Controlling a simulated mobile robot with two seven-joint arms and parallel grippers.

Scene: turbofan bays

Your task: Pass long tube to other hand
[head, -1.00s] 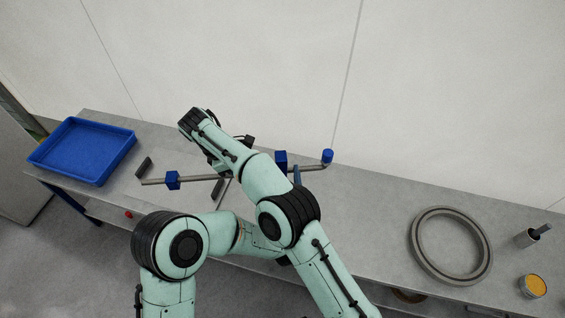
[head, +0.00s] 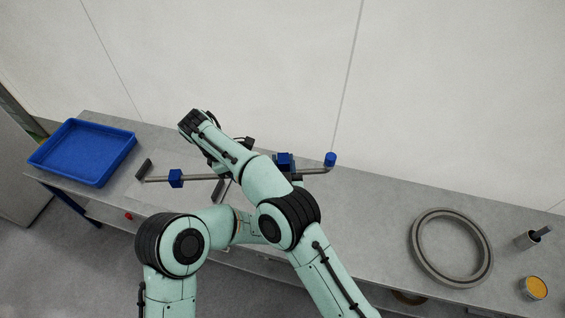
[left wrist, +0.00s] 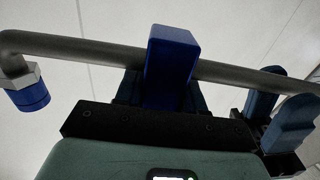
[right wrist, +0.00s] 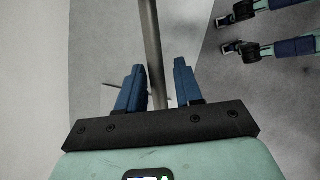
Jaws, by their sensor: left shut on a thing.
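The long grey tube (head: 205,177) lies across the picture above the bench, with a blue block (head: 176,178) near its left end, another blue block (head: 285,160), and a bent right end with a blue cap (head: 330,159). My left gripper (head: 288,172) is shut on the tube at the block near the bent end; the left wrist view shows this block (left wrist: 171,62) between its fingers. My right gripper (right wrist: 158,62) is open, its fingers on either side of the tube (right wrist: 153,40) with gaps.
A blue tray (head: 84,152) sits at the bench's left end. A grey ring (head: 416,246), a grey cup (head: 527,239) and an orange-topped tin (head: 534,287) stand at right. A wall rises behind the bench.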

